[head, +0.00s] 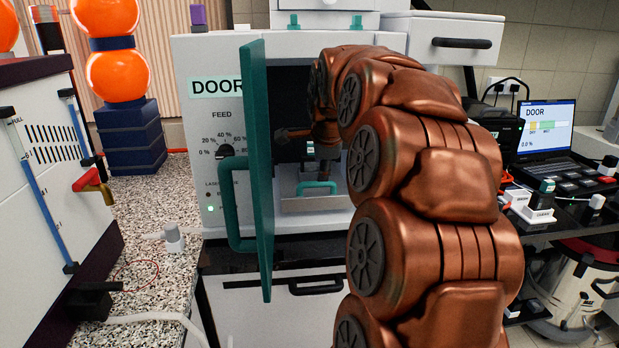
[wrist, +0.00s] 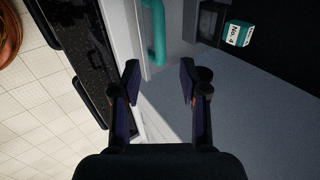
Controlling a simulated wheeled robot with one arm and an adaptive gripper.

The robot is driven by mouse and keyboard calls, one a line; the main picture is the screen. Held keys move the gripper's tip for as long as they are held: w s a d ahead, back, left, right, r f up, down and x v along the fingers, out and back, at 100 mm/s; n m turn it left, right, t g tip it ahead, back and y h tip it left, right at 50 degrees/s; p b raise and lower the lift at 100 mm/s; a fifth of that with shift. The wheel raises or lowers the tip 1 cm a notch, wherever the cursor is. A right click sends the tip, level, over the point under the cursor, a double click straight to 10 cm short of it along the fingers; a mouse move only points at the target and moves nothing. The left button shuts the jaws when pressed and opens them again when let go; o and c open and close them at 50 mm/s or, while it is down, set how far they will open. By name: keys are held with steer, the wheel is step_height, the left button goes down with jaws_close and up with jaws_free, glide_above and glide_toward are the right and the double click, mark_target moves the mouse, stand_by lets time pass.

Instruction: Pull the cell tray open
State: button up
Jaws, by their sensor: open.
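The cell tray (head: 290,204) is a light grey tray low in the machine's opening, with a teal bar handle (head: 316,186) on its front. In the wrist view a teal handle (wrist: 156,38) stands on a pale front just beyond my fingertips; it looks like the tray's. My gripper (wrist: 159,78) is open, with nothing between its fingers, and apart from that handle. In the head view my arm reaches into the opening above the tray and hides its right part. I cannot tell how far out the tray sits.
The teal-edged door (head: 257,160) of the white machine (head: 195,150) stands open left of my arm. A teal and white box marked No. 4 (wrist: 238,34) is inside. A laptop (head: 545,127) stands at right.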

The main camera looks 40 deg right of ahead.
mark_target(317, 183)
steer(key=x, duration=0.5)
steer(key=p+x, duration=0.1)
steer(key=x, duration=0.1)
steer(key=shift+w+a+f, duration=0.2)
steer(key=shift+w, duration=0.05)
steer(key=shift+c, duration=0.2)
jaws_close()
